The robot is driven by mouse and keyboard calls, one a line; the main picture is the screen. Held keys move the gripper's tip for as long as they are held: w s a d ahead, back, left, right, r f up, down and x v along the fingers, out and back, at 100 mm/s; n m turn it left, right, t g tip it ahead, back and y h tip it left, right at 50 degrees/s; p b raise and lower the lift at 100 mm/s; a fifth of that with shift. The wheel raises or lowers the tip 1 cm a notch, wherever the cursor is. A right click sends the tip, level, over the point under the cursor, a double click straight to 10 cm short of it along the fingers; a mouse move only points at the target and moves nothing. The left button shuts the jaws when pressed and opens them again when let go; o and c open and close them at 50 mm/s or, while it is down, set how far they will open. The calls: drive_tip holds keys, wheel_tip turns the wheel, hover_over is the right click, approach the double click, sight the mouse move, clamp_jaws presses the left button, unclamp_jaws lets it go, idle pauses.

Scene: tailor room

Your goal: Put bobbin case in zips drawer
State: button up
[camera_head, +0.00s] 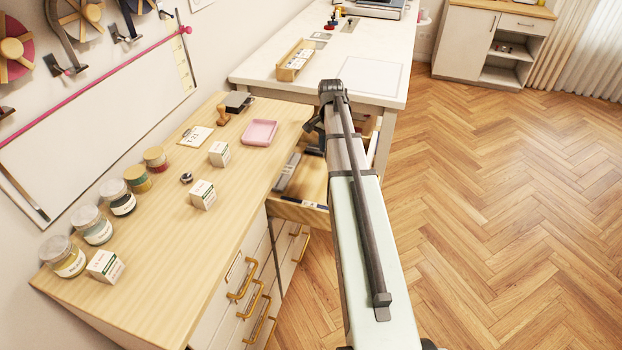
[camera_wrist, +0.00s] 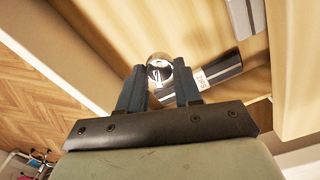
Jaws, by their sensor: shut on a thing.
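My gripper (camera_wrist: 160,78) is shut on a small round shiny metal piece, which looks like the bobbin case (camera_wrist: 159,66). In the wrist view it sits between the dark fingertips, over the open drawer's pale wood floor. The zips drawer (camera_head: 312,186) is pulled out at the right end of the wooden cabinet. In the wrist view a dark pack with a ZIPS label (camera_wrist: 201,79) lies just beyond the fingers. In the head view my gripper (camera_head: 314,137) is partly hidden by my arm, above the drawer's far part; the held piece is hidden there.
A grey pack (camera_head: 288,172) lies at the drawer's left side. The cabinet top (camera_head: 160,250) holds jars, small white boxes, a pink tray (camera_head: 260,132) and a small dark round piece (camera_head: 187,178). A white table (camera_head: 385,50) stands just beyond. Open floor lies right.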

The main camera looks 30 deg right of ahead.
sight(326, 173)
drive_tip(key=shift+w+d+f+n, duration=0.1)
drive_tip(key=shift+w+f+n, duration=0.45)
drive_tip(key=shift+f, duration=1.1)
drive_tip(key=shift+w+d+f+n, duration=0.15)
drive_tip(key=shift+f+n, duration=0.75)
drive_tip(key=shift+f, duration=0.8)
drive_tip(key=shift+w+d+f+n, duration=0.1)
drive_tip(key=shift+w+f+n, duration=0.2)
drive_tip(key=shift+f+n, duration=0.9)
drive_tip(key=shift+f+m, duration=0.45)
drive_tip(key=shift+f, duration=0.15)
drive_tip(key=o, duration=1)
drive_tip(key=shift+r, duration=0.15)
wheel_tip(326, 173, up, 12)
